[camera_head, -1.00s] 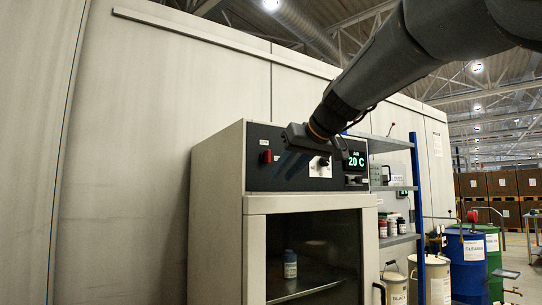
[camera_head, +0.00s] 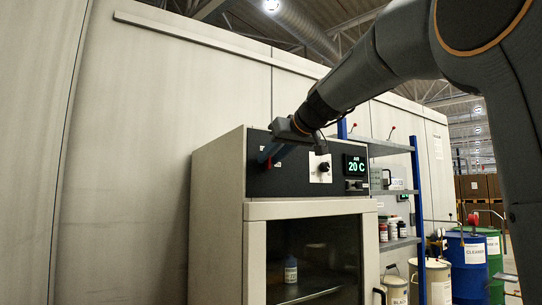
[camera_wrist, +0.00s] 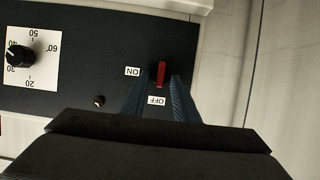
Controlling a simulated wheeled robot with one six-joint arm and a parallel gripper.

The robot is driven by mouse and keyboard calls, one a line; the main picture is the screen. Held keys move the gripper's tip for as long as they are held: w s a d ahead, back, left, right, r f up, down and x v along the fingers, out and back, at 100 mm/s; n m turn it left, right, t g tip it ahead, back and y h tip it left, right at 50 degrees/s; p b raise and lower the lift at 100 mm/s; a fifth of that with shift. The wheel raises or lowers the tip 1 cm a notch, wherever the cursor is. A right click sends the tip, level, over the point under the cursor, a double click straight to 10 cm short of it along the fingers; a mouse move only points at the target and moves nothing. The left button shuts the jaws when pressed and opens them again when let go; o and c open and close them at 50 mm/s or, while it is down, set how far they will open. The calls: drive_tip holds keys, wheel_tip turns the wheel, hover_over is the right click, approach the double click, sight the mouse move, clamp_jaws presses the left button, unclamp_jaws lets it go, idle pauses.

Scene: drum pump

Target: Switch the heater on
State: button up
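The heater is a grey oven cabinet (camera_head: 218,215) with a dark control panel (camera_head: 335,185). A small red switch (camera_wrist: 161,72) is on the panel, with an ON label (camera_wrist: 132,71) to its left and an OFF label (camera_wrist: 157,101) below it in the wrist view, both upside down. My gripper (camera_wrist: 160,82) is at the panel, its two blue fingers apart and empty, one on each side of the switch in the picture. Whether they touch it I cannot tell. In the head view the fingers (camera_head: 272,152) partly cover the switch. The display (camera_head: 355,164) reads 20 C.
A dial (camera_wrist: 18,55) with a white scale and a small lamp (camera_wrist: 99,101) share the panel. A bottle (camera_head: 290,270) stands behind the oven's glass door. A shelf rack (camera_head: 400,190) and drums (camera_head: 467,262) stand to the right. A pale wall (camera_head: 140,150) is behind.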

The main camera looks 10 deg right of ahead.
clamp_jaws()
drive_tip(key=shift+d+f, duration=0.1)
idle(0.3)
drive_tip(key=m+y+b, duration=0.2)
drive_tip(key=m, duration=0.1)
drive_tip(key=shift+w+d+f+g, duration=0.1)
drive_tip(key=shift+d+f+g, duration=0.1)
drive_tip(key=shift+d+g, duration=0.15)
drive_tip(key=shift+w+d+f+m+t+y+b, duration=0.1)
drive_tip(key=shift+f+m+t+y+b, duration=0.15)
drive_tip(key=shift+m+y+b, duration=1.2)
drive_tip(key=shift+d+f+m+t+y+b, duration=0.15)
drive_tip(key=shift+f+m+t+y+b, duration=0.2)
drive_tip(key=shift+m+b, duration=1.1)
drive_tip(key=shift+w+d+f+m+t+y+b, duration=0.15)
drive_tip(key=shift+m+y+b, duration=0.7)
drive_tip(key=shift+m, duration=1.45)
drive_tip(key=shift+s+r, duration=0.1)
drive_tip(key=shift+s, duration=0.05)
